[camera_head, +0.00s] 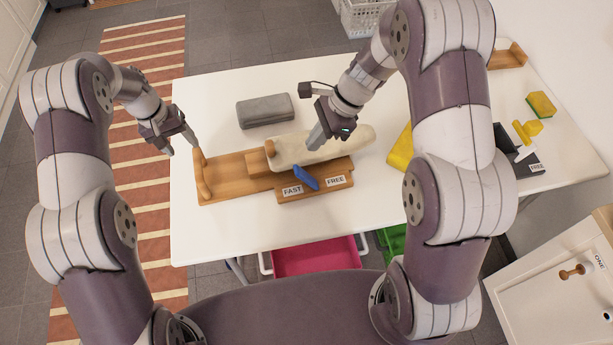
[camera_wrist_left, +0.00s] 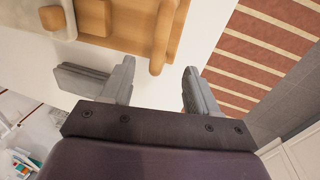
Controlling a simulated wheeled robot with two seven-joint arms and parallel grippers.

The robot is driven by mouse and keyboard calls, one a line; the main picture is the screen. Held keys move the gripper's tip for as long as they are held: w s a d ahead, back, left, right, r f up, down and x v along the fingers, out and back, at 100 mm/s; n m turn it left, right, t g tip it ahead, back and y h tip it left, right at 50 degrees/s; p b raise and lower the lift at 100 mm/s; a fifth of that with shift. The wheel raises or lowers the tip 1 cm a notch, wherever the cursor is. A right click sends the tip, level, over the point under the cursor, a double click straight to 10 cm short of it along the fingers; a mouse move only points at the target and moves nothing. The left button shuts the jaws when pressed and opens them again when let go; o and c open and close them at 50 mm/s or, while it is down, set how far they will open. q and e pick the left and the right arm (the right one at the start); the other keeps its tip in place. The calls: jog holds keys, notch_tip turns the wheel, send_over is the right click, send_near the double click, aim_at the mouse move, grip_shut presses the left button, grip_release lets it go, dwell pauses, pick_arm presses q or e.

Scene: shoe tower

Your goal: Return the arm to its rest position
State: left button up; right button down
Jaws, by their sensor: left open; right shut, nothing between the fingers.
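My left gripper (camera_head: 181,148) is open and empty over the left edge of the white table (camera_head: 210,110), just left of a wooden rack (camera_head: 232,168). In the left wrist view its two grey fingers (camera_wrist_left: 158,88) stand apart with nothing between them, and the wooden rack (camera_wrist_left: 158,58) lies beyond them. My right gripper (camera_head: 315,143) is shut and points down over a cream padded piece (camera_head: 352,143) at the rack. The picture does not show clearly whether its tips touch that piece. A blue object (camera_head: 306,177) lies at the wooden block labelled FAST and FREE (camera_head: 315,190).
A grey case (camera_head: 265,110) lies behind the rack. A pink drawer (camera_head: 318,257) and a green bin (camera_head: 392,242) are below the front edge. The table's back left is clear.

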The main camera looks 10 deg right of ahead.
pick_arm(q)
jog(key=shift+a+r, duration=0.2)
jog(key=shift+r, duration=0.75)
